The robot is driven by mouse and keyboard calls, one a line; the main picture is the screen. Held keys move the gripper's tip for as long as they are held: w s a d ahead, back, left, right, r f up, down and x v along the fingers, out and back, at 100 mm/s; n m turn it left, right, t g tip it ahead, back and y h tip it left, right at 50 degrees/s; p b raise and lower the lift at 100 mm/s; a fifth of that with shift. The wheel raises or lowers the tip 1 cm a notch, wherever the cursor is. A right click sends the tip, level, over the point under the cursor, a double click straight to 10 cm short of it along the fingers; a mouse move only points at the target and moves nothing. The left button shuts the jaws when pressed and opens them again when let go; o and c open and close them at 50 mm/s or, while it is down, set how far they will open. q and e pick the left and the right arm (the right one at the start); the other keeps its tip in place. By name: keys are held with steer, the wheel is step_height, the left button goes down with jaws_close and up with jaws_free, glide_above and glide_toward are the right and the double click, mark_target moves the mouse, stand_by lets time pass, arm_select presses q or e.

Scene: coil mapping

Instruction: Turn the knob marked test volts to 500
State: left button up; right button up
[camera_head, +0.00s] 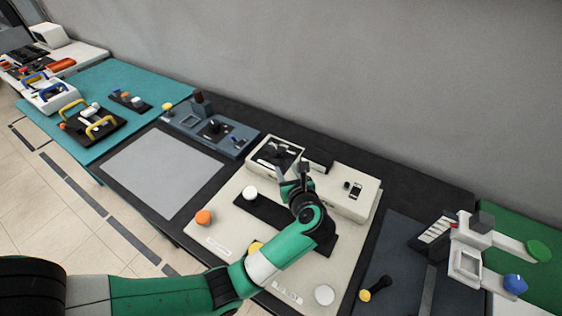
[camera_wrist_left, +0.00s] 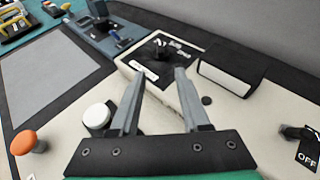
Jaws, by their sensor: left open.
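A black dial panel (camera_head: 270,156) with a small dark knob (camera_head: 279,149) sits on a raised cream block at the back of the cream console. In the left wrist view the knob (camera_wrist_left: 163,50) stands beyond my fingertips, with white markings too small to read. I cannot confirm the words "test volts" or the knob's setting. My left gripper (camera_head: 294,176) is open and empty, just in front of the panel. In the left wrist view its two fingers (camera_wrist_left: 159,73) point at the panel, apart from the knob. My right gripper is not in view.
The console (camera_head: 221,222) bears an orange button (camera_head: 204,217), a white button (camera_head: 250,193) and a black box (camera_wrist_left: 231,72) right of the dial panel. A blue-grey control box (camera_head: 205,126) stands to the left. A grey wall rises behind.

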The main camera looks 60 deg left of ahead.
mark_target(278, 153)
arm_select(q)
steer(key=b+x, duration=0.3)
steer(key=x, duration=0.7)
steer(key=shift+a, duration=0.15)
steer(key=shift+w+a+f+b, duration=0.15)
steer(key=shift+w+a+b, duration=0.15)
steer(key=shift+a, duration=0.35)
steer(key=shift+c, duration=0.2)
jaws_close()
